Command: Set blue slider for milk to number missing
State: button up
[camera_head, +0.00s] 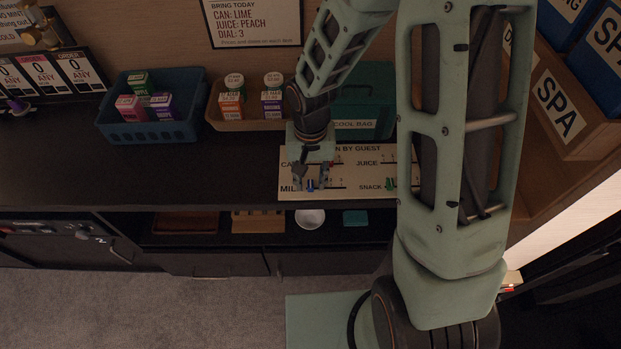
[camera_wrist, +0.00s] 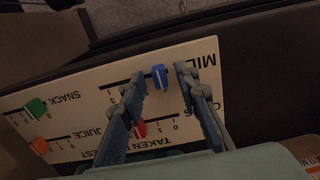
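The blue slider (camera_wrist: 160,77) stands on the milk track of the cream "taken by guest" board (camera_wrist: 75,100), toward the MILK label end. A "3" shows near the track's far end; the number at the slider is unreadable. My gripper (camera_wrist: 156,80) is open, with one finger on each side of the slider and visible gaps. In the head view, the blue slider (camera_head: 310,185) shows between the fingers of my gripper (camera_head: 311,182) at the board's lower left. My fingers partly cover the milk track and the red slider (camera_wrist: 140,128).
The green snack slider (camera_wrist: 36,108) and orange juice slider (camera_wrist: 40,145) are away from my fingers. A blue bin (camera_head: 120,128) and brown tray (camera_head: 250,124) hold cartons behind. A sign (camera_head: 254,22) reads can lime, juice peach, dial 3.

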grip_shut()
jog(key=shift+d, duration=1.4)
grip_release()
jog(key=shift+a, duration=0.1)
jog(key=shift+r, duration=0.1)
notch_tip(320, 180, up, 12)
